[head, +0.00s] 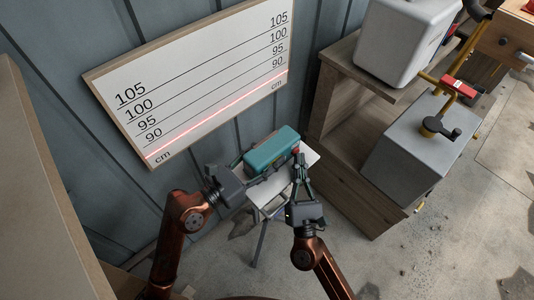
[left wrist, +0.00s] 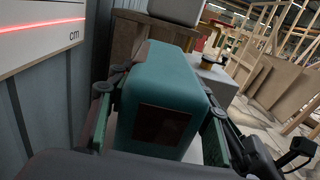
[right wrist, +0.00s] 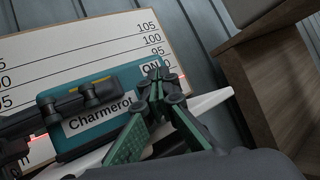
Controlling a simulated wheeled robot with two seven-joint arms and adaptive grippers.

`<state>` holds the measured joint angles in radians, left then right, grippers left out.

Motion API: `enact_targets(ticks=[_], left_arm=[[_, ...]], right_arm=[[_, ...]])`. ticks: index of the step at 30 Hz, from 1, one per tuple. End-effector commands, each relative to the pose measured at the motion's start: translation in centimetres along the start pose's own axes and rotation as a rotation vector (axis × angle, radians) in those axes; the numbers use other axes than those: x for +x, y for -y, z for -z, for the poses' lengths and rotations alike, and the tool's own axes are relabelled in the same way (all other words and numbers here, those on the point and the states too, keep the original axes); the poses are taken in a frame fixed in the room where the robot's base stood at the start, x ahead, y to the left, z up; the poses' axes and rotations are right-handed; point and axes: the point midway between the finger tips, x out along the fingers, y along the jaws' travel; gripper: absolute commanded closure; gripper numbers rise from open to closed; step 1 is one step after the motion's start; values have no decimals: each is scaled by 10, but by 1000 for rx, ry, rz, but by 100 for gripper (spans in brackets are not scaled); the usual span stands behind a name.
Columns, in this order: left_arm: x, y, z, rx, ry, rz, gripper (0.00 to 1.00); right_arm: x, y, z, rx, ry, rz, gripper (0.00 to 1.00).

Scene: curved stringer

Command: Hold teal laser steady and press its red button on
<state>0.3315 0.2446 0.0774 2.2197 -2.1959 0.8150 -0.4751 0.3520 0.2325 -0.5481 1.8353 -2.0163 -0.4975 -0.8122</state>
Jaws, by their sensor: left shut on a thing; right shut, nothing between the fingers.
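The teal laser (head: 272,149) sits on a small white stand (head: 308,158) in front of the measuring board. My left gripper (head: 256,168) is shut on it; the left wrist view shows the teal body (left wrist: 165,95) between the two fingers. My right gripper (head: 298,160) is shut and empty, its tips at the laser's right end by the red button (head: 295,150). In the right wrist view the tips (right wrist: 160,82) are beside the "ON" label on the laser (right wrist: 110,110), and they hide the button. I cannot tell whether they touch it. A red line shows on the board.
The white measuring board (head: 200,75), marked 90 to 105 cm, leans against the grey-blue wall (head: 60,45). A wooden shelf unit (head: 340,120) and a grey box (head: 420,140) stand to the right. Concrete floor lies open at the lower right.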

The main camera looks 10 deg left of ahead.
Motion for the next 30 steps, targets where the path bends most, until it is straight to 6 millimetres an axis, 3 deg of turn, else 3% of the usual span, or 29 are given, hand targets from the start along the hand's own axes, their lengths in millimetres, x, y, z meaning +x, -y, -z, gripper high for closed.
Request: enact_targets(ticks=[8,24,30], left_arm=[[0,0,0,-1,0,0,96],[0,-1,0,0,0,-3,96],[0,-1,0,0,0,-3,96]], right_arm=[[-3,2,-2,-1,0,0,100],[-38,28,-27,-2,-1,0,100],[-42,31,-31,0,1,0,100]])
